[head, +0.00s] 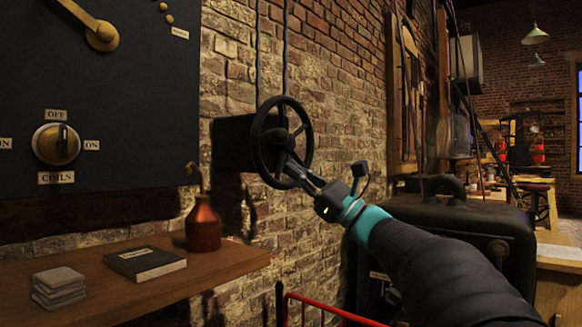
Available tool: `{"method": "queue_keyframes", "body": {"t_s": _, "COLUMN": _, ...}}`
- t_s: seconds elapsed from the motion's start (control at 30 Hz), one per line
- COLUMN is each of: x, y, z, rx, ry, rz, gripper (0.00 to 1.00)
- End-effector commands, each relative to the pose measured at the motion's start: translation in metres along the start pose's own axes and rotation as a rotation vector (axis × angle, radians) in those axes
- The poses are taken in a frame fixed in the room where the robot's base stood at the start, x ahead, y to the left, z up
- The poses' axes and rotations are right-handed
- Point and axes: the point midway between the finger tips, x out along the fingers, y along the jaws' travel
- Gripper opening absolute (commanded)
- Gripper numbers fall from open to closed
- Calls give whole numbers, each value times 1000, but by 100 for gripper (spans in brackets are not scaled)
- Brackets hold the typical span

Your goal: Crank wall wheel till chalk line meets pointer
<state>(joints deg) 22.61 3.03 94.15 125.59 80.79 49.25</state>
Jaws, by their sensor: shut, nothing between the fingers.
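The wall wheel (257,150) is a black spoked handwheel on a dark mount against the brick wall, near the middle of the head view. My gripper (292,170) is at the wheel's lower right, its fingers shut with nothing between them. The fingertips overlap the wheel's rim in the picture; I cannot tell whether they touch it. My arm comes in from the lower right with a teal band behind the gripper. I cannot make out a chalk line or a pointer on the wheel.
A wooden shelf (225,262) at lower left holds a copper-coloured bottle (203,226), a dark book (145,263) and stacked pale squares (58,287). A black panel (110,95) with a COILS knob (56,144) hangs above. A red rail (330,306) and dark rounded case (500,222) stand nearby.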

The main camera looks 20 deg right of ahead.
Motion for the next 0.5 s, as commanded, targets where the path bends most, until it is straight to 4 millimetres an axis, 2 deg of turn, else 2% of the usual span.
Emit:
{"method": "queue_keyframes", "body": {"t_s": 0.03, "x": -13, "y": -1, "z": 2, "rx": -2, "ry": 2, "rz": -5, "gripper": 0}}
{"method": "queue_keyframes", "body": {"t_s": 0.3, "x": -66, "y": 2, "z": 2, "rx": -1, "ry": 2, "rz": -3, "gripper": 0}}
{"method": "queue_keyframes", "body": {"t_s": 0.5, "x": -88, "y": 3, "z": 2, "rx": 0, "ry": 1, "rz": -1, "gripper": 0}}
